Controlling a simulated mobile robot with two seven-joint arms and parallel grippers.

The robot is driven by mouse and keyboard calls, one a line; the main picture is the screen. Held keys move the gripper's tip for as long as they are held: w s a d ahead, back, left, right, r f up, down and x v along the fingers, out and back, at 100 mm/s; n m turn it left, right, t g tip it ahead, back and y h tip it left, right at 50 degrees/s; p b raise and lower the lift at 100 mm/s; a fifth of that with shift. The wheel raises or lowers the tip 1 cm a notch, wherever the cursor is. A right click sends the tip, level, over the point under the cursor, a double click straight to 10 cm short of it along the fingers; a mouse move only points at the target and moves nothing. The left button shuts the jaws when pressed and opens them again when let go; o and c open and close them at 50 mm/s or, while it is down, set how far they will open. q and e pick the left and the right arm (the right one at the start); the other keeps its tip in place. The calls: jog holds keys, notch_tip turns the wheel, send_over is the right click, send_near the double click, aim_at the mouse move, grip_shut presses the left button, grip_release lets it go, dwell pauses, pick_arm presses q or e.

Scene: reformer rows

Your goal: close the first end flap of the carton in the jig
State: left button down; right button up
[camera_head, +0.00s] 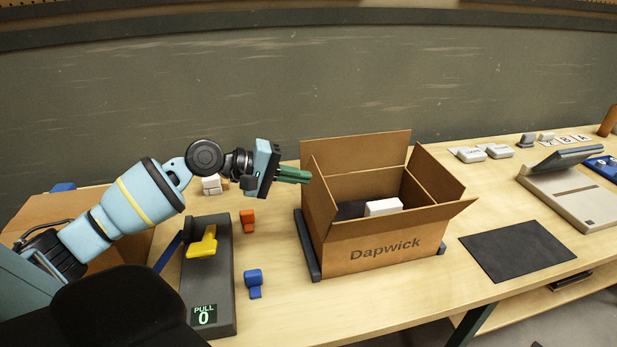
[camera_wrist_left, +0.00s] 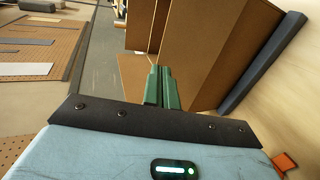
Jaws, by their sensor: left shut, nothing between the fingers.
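The brown carton (camera_head: 375,249), printed "Dapwick", sits upright in the jig (camera_head: 307,246), whose dark rails flank it. Its back flap (camera_head: 356,148) stands up, and its left end flap (camera_head: 319,195) and right end flap (camera_head: 436,172) stand open. A white box (camera_head: 383,207) and something dark show inside. My left gripper (camera_head: 308,177) is shut and empty, its green fingertips at the carton's upper left, close to the left end flap. In the left wrist view the shut fingers (camera_wrist_left: 161,88) are in front of brown cardboard (camera_wrist_left: 205,50); contact cannot be told. My right gripper is not in view.
A grey fixture with a yellow handle (camera_head: 203,244) stands left, near an orange block (camera_head: 247,221) and a blue block (camera_head: 253,280). A black mat (camera_head: 517,250) lies right of the carton, and a beige device (camera_head: 569,198) stands beyond. Wood is bare in front of the carton.

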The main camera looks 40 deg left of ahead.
pick_arm(q)
jog(key=shift+x, duration=0.9)
jog(key=shift+w+d+f, duration=0.15)
jog(key=shift+w+d, duration=0.1)
jog(key=shift+w, duration=0.05)
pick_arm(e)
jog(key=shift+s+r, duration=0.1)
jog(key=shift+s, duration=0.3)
pick_arm(q)
jog(key=shift+w, duration=0.15)
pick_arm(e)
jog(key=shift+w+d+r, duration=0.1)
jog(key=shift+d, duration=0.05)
